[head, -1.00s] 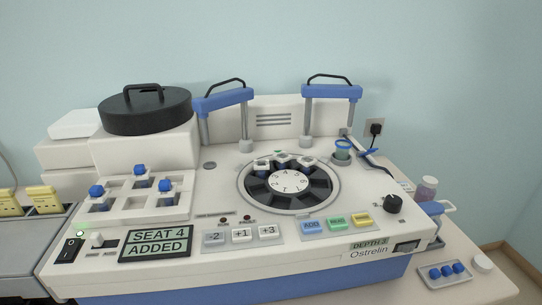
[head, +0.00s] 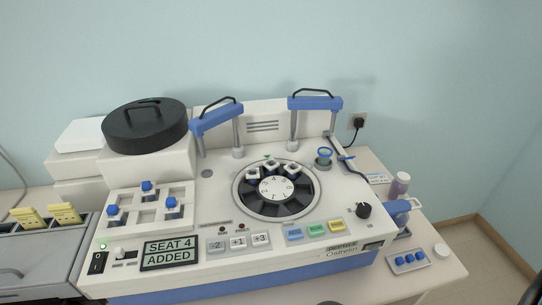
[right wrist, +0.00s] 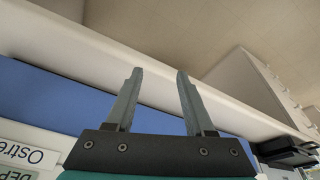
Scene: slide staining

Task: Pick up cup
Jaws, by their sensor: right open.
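A small cup with a blue-green rim (head: 324,157) stands on the machine's top, right of the round dark carousel (head: 301,205). Several small blue-topped pieces also show: some in the white rack (head: 132,222) at the left, others in the small grey tray (head: 394,269) at the right. I cannot tell from the picture whether these are cups. My right gripper (right wrist: 160,70) is open and empty in the right wrist view, its two fingers apart beside the machine's blue front (right wrist: 50,95). No cup shows in that view. My left gripper is out of sight.
The machine's display (head: 170,253) reads "SEAT 4 ADDED". Two blue-topped posts (head: 217,117) (head: 315,102) rise behind the carousel. A capped bottle (head: 399,186) stands at the right, near a black knob (head: 363,210).

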